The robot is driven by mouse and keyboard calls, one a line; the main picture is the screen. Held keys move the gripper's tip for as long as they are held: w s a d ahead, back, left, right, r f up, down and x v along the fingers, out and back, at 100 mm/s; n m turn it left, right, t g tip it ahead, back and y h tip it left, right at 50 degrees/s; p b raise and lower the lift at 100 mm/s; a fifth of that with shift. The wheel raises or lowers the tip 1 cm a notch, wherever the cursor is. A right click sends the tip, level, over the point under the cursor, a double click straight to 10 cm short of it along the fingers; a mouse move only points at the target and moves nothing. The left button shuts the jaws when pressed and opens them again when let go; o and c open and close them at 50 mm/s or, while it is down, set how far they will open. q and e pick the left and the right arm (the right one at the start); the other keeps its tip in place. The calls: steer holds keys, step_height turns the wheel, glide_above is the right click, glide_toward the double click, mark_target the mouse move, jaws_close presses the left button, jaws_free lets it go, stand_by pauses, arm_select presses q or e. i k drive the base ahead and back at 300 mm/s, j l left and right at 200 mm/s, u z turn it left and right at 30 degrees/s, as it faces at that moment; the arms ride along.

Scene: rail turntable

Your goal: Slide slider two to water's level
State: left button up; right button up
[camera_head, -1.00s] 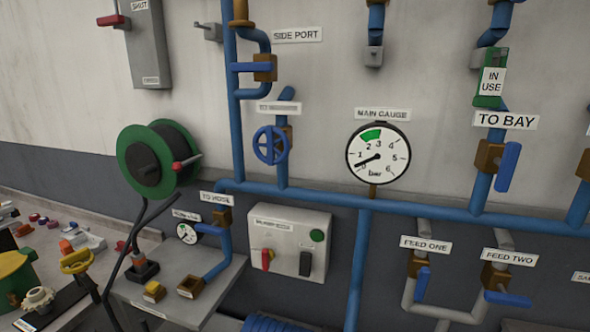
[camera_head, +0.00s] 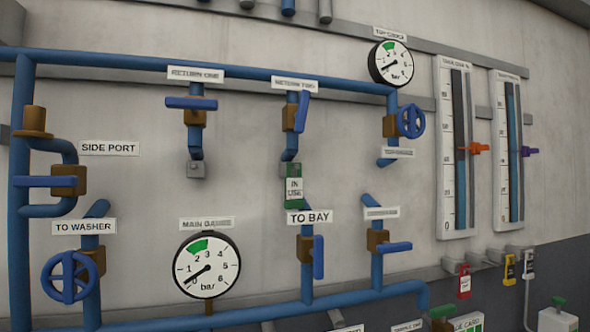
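Two tall white level gauges hang on the wall at the right of the head view. The left gauge (camera_head: 447,200) has an orange slider (camera_head: 474,148) on its right side, around mid-height. The right gauge (camera_head: 502,190) has a purple slider (camera_head: 530,152) on its right side, also around mid-height. The label plates on top are blurred, so I cannot read which is slider two. Neither of my grippers is in view.
Blue pipes with valves cover the wall to the left, with the main gauge (camera_head: 206,265) below and another dial (camera_head: 391,63) at the top. Red (camera_head: 464,283) and yellow (camera_head: 510,271) tags hang below the level gauges. The wall around the sliders looks clear.

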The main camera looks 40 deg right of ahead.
mark_target(525, 150)
steer(key=z, duration=2.45)
